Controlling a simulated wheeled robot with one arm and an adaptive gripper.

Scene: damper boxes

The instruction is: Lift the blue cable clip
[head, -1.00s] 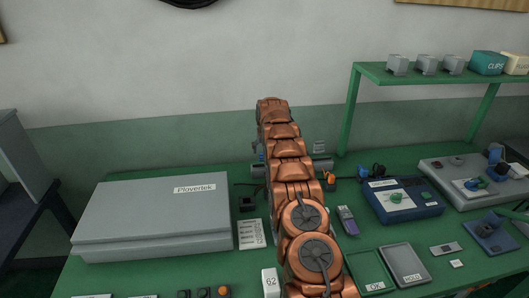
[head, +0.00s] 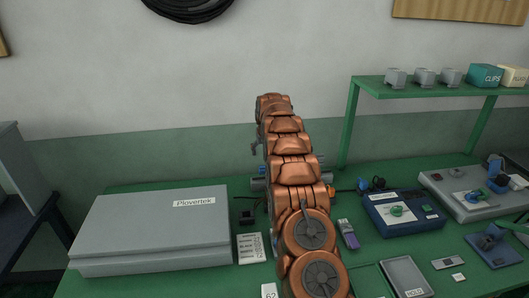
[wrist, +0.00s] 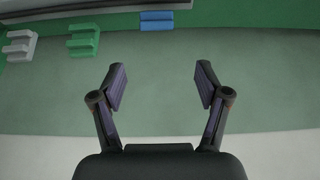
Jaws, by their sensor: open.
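A dark part of my gripper (head: 256,147) shows just left of the arm.
A green clip (wrist: 83,40) and a grey clip (wrist: 20,45) sit left of the blue one. In the head view a large grey Plovertek case (head: 155,230) stands left, a blue device (head: 405,210) right, and a green shelf (head: 430,86) behind at right.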

